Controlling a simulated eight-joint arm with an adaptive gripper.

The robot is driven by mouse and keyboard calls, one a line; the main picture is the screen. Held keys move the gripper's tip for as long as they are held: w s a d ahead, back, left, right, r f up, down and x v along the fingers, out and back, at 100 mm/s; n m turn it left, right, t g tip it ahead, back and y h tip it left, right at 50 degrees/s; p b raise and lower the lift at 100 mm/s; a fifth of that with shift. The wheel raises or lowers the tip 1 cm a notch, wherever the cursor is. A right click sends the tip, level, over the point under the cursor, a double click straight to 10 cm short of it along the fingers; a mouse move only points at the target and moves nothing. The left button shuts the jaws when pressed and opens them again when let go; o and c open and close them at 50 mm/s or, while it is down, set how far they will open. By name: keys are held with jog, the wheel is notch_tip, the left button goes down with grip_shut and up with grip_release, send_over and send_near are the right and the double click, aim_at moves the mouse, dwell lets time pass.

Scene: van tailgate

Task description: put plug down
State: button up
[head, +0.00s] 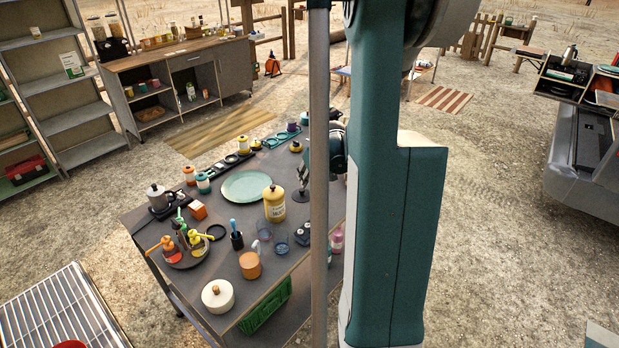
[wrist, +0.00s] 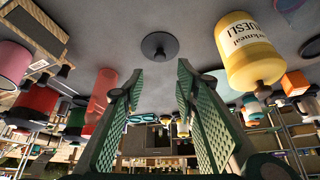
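A dark round plug (wrist: 159,46) with a small knob lies on the grey tabletop just beyond my fingertips in the wrist view. In the head view the plug (head: 300,196) shows as a dark disc beside the yellow muesli jar, below my gripper (head: 304,178). In the wrist view my gripper (wrist: 160,72) has its two green padded fingers apart, with nothing between them. The plug appears clear of both fingers. My arm and column hide part of the table in the head view.
The yellow muesli jar (head: 275,205) stands close to the plug; it also shows in the wrist view (wrist: 245,50). A pale green plate (head: 246,186), an orange mug (head: 250,265) and a white lidded pot (head: 217,296) share the crowded table. Bare tabletop surrounds the plug.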

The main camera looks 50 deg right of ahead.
jog(key=shift+a, duration=0.1)
dwell(0.3)
jog(key=a+r+n, duration=0.1)
jog(key=a+r, duration=0.4)
jog(key=a, duration=0.4)
jog(key=a+r, duration=0.4)
jog(key=a, duration=0.6)
jog(key=a+r+n, duration=0.1)
jog(key=a+r, duration=0.4)
jog(key=a, duration=0.4)
jog(key=s+a+r+n+y, duration=0.1)
jog(key=s+a+r, duration=0.1)
jog(key=s+a, duration=0.6)
jog(key=s+a+r+n+t+y, duration=0.1)
jog(key=s+a, duration=0.7)
jog(key=a, duration=0.8)
jog(key=shift+a+r+t, duration=0.2)
jog(key=shift+r+t, duration=0.1)
jog(key=shift+r, duration=0.05)
